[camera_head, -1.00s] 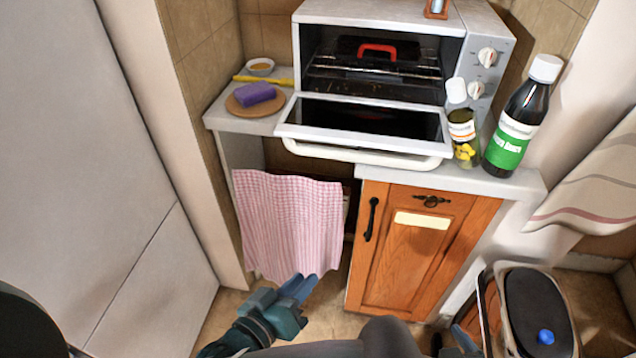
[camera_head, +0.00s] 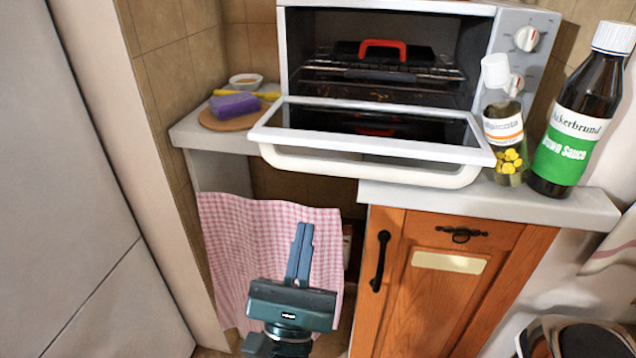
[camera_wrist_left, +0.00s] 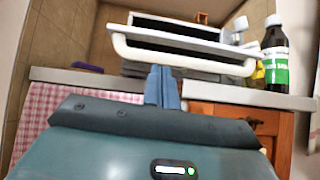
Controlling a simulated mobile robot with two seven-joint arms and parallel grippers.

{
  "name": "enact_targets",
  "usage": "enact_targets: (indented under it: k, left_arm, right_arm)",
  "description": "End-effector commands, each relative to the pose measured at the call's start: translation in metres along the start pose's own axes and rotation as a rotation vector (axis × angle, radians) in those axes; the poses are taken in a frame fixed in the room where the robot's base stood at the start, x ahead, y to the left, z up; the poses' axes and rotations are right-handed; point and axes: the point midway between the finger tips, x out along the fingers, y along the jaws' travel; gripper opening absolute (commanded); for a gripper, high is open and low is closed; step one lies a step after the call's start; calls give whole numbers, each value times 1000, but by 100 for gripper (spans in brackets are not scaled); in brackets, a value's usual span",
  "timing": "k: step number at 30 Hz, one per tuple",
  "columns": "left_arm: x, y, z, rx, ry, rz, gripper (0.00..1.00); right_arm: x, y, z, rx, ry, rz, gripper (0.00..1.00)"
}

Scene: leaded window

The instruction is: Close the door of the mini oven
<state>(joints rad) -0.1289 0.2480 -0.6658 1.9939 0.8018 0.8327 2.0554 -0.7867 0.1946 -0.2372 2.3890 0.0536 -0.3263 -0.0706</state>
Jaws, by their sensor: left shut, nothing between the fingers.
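The mini oven (camera_head: 517,75) stands on the counter with its door (camera_head: 370,178) folded down, open, reaching out over the counter's front edge. A white bar handle runs along the door's front. Inside are a rack and a dark tray with a red handle (camera_head: 384,46). My left gripper (camera_head: 301,232) is shut and empty, pointing up, below the door and in front of the checked cloth. In the left wrist view the fingers (camera_wrist_left: 161,72) point toward the underside of the door (camera_wrist_left: 184,52), apart from it. My right gripper is not in view.
A pill jar (camera_head: 506,138) and a dark sauce bottle (camera_head: 575,120) stand close to the right of the oven door. A purple sponge (camera_head: 235,104) lies on a round board at left. A wooden cabinet (camera_head: 436,290) is below the counter at right; a pink checked cloth (camera_head: 235,245) hangs at left.

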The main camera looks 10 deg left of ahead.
Motion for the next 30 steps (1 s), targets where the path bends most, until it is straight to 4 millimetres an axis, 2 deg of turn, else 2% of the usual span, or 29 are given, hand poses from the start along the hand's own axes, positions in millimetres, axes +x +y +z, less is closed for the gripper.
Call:
enact_targets:
  k: [5, 15, 19, 24, 30]
  left_arm:
    - [10, 3, 1, -62, -12, 23, 0]
    - [70, 4, 3, -59, -11, 22, 0]
    - [88, 4, 3, -57, -12, 22, 0]
    - [99, 4, 1, -56, -9, 19, 0]
    - [100, 4, 1, -56, -9, 19, 0]
  right_arm:
    - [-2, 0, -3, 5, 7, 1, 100]
    - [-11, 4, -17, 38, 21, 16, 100]
    - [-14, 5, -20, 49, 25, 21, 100]
    - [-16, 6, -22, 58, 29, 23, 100]
    - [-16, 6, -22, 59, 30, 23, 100]
